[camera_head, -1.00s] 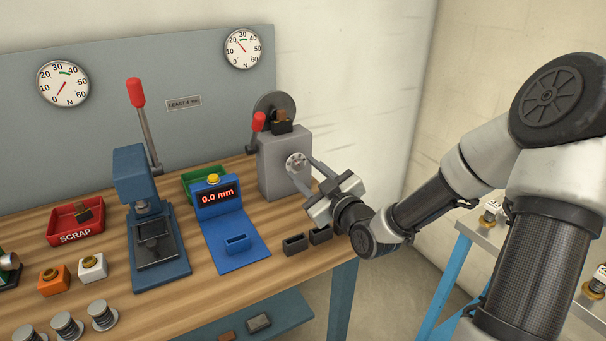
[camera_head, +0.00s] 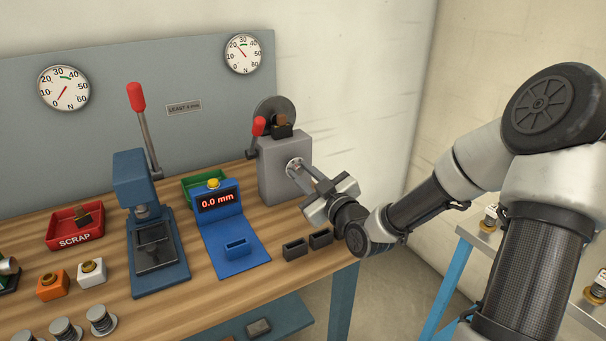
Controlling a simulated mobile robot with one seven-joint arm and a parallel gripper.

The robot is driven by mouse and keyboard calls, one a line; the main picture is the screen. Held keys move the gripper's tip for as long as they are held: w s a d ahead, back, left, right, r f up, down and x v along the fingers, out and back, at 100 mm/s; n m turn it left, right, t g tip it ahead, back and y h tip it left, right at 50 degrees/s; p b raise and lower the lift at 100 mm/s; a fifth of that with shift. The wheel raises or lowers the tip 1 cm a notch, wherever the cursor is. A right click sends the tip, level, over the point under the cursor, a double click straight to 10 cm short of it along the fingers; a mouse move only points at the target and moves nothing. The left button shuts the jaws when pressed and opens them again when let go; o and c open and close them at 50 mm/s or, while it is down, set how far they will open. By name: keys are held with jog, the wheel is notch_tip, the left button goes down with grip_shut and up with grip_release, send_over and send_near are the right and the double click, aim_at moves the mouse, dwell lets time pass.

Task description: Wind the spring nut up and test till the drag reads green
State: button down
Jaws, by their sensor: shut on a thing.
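A grey block-shaped drag tester (camera_head: 284,172) stands at the right end of the bench. It has a red-tipped lever (camera_head: 257,128), a dark disc behind and a small brown-and-black piece on top. The round spring nut (camera_head: 294,163) sits on its front face. My gripper (camera_head: 298,171) reaches in from the right and is shut on the nut, whose far side is partly hidden by the fingers. The right dial (camera_head: 243,54) has its needle pointing up-left near 20, left of the green arc. The left dial (camera_head: 63,88) has its needle low, below its green arc.
A blue gauge reading 0.0 mm (camera_head: 217,201), a blue lever press (camera_head: 155,240) and a red scrap tray (camera_head: 75,236) stand to the left. Two small dark holders (camera_head: 295,249) sit near the bench's front edge, below my gripper. A side table (camera_head: 486,235) stands right.

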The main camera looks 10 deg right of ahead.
jog(key=m+p, duration=0.2)
jog(key=m, duration=0.2)
jog(key=shift+m, duration=0.4)
jog(key=shift+d+m+p, duration=0.1)
jog(key=shift+m+p, duration=0.55)
jog(key=shift+m, duration=1.15)
jog(key=shift+f, duration=0.1)
jog(key=c, duration=1.5)
grip_release()
jog(key=shift+c, duration=0.2)
jog(key=shift+s, duration=0.1)
